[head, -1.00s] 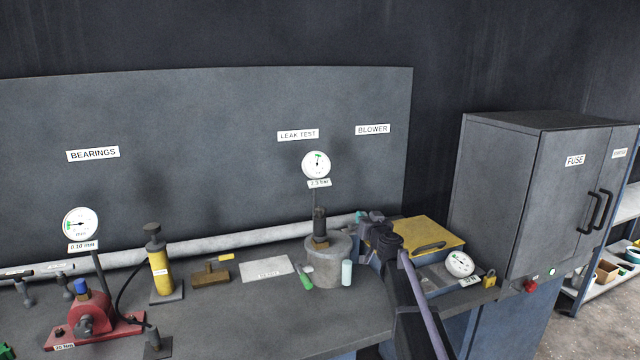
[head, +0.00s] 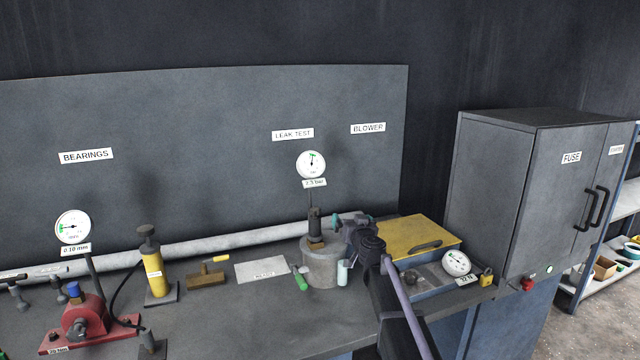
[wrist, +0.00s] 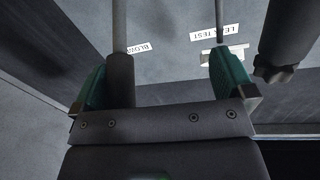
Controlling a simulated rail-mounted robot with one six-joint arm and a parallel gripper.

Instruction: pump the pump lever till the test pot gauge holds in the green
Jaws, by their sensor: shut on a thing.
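The test pot (head: 321,264) is a grey cylinder on the bench under the LEAK TEST sign, with a dark upright fitting on top. Its round white gauge (head: 311,164) stands above it; the needle points near straight up, close to a green mark, and the label seems to read 2.3 bar. My gripper (head: 352,219) is just right of the pot's top. In the wrist view, a dark cylindrical grip with a grey rod, apparently the pump lever (wrist: 120,80), lies between the teal-padded fingers, against the left one. In the head view my gripper hides the lever.
A yellow-lidded box (head: 413,238), a small dial (head: 456,262) and a padlock (head: 486,277) sit to the right. A green-handled tool (head: 300,280) and a pale cylinder (head: 343,272) are close by the pot. A white pipe (head: 230,244) runs behind.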

